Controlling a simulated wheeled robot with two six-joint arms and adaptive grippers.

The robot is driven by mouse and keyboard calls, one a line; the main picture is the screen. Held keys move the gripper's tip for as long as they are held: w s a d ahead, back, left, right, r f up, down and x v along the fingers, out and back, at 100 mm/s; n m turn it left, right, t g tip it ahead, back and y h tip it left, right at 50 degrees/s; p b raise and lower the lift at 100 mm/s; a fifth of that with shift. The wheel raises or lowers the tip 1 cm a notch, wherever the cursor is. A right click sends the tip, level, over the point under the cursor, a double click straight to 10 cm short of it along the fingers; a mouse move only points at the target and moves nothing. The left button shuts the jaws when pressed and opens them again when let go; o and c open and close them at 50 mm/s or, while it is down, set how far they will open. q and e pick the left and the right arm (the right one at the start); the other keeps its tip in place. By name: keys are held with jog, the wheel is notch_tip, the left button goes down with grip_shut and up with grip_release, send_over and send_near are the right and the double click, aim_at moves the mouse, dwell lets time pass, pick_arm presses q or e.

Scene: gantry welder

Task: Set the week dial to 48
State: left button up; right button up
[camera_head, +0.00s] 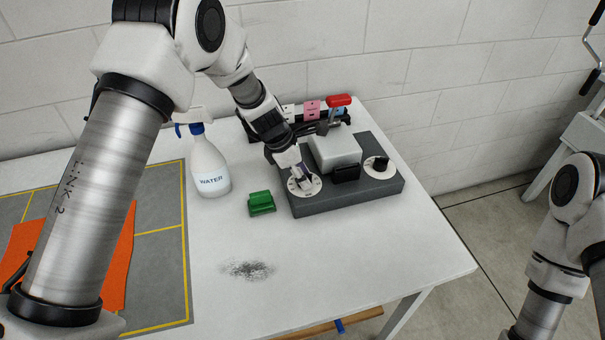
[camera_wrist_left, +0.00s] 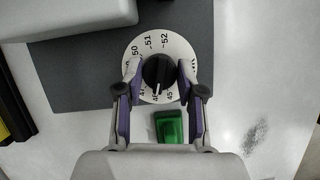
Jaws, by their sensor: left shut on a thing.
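The week dial (camera_head: 313,188) is a white disc with printed numbers on the left end of a dark grey device base (camera_head: 345,197). In the left wrist view its numbers include 50, 51 and 52 at the far side and 45 and 46 at the near side. My left gripper (camera_wrist_left: 158,73) is shut on the black dial knob (camera_wrist_left: 158,70), one finger on each side. The knob's small white mark points toward the near side, around 45 to 46; the exact number is hard to read. My right arm shows at the right edge, its gripper out of frame.
A second dial (camera_head: 380,166) with a black knob sits on the base's right end, with a light grey box (camera_head: 335,148) between. A green block (camera_head: 261,203) and a WATER spray bottle (camera_head: 209,165) stand to the left. The front table is clear but for a dark smudge (camera_head: 247,270).

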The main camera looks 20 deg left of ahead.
pick_arm(q)
jog(key=shift+m, duration=0.4)
jog(key=shift+m+g+p, duration=0.5)
jog(key=shift+m+p, duration=0.15)
jog(key=shift+m, duration=0.25)
jog(key=m+g, duration=0.1)
jog(key=m, duration=0.1)
jog(key=shift+m+p, duration=0.3)
jog(key=shift+p, duration=0.05)
jog(key=m+g, duration=0.1)
jog(key=m, duration=0.1)
jog(key=shift+w+f+m, duration=0.1)
jog(key=shift+f+m, duration=0.05)
jog(key=shift+m, duration=0.25)
jog(key=m+g, duration=0.1)
jog(key=m, duration=0.2)
jog(key=shift+m+g, duration=0.3)
jog(key=shift+m, duration=0.2)
jog(key=o, duration=1.1)
jog(key=shift+o, duration=0.2)
jog(key=shift+w, duration=0.15)
